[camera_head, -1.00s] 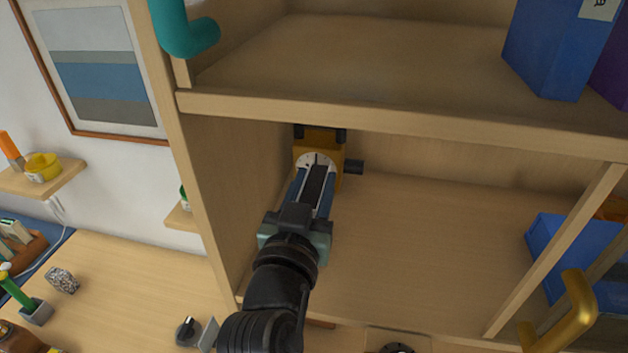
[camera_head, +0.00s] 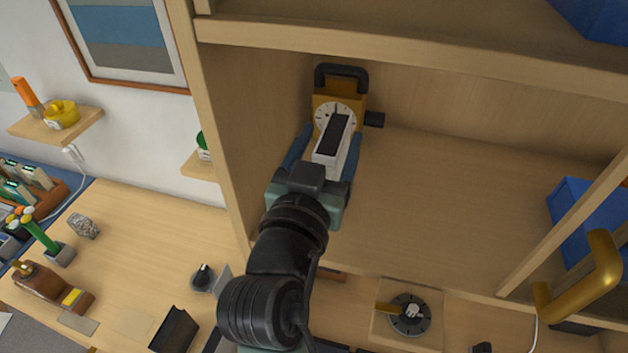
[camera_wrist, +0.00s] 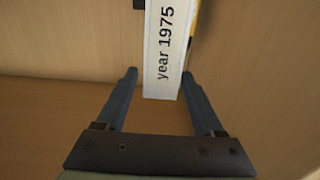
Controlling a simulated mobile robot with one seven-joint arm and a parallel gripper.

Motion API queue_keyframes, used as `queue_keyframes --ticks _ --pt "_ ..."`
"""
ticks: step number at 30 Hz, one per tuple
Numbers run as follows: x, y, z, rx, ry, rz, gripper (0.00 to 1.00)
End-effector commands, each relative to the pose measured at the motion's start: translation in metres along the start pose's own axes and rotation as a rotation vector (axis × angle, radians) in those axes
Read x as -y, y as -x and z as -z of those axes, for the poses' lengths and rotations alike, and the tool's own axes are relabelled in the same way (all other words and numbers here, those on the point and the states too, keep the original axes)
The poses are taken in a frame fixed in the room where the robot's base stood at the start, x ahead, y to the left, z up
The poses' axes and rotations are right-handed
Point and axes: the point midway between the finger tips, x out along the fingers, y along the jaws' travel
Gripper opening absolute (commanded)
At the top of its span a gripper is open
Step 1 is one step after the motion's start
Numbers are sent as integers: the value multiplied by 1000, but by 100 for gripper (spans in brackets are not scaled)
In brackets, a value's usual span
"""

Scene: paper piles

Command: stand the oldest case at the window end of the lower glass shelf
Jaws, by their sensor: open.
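A slim case (camera_head: 329,160) with a white spine and a dark top stands upright at the left end of a wooden shelf compartment (camera_head: 430,215). In the wrist view its spine (camera_wrist: 163,50) reads "year 1975". My gripper (camera_head: 331,138) is open, with one blue finger on each side of the case's near end. In the wrist view my fingers (camera_wrist: 160,73) show a gap on the left of the case; the right finger is close to it. The case's far end is hidden. No glass shelf or window can be made out.
A yellow device (camera_head: 350,100) with a dial and black handle stands right behind the case. The compartment's left wall is close to my gripper. A blue box (camera_head: 580,215) stands far right behind a wooden upright; the shelf between is clear. A gold handle (camera_head: 590,275) juts out at front right.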

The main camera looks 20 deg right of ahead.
Motion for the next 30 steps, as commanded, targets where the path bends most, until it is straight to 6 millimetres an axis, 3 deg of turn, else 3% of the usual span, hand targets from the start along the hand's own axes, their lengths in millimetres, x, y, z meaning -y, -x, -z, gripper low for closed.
queue_keyframes --ticks 6,13,18,30 --pt "1 46 -5 -1 0 4 70" --pt "1 82 -3 -1 0 3 70" --pt "0 92 -1 1 0 1 70" --pt "0 93 0 1 0 -1 70"
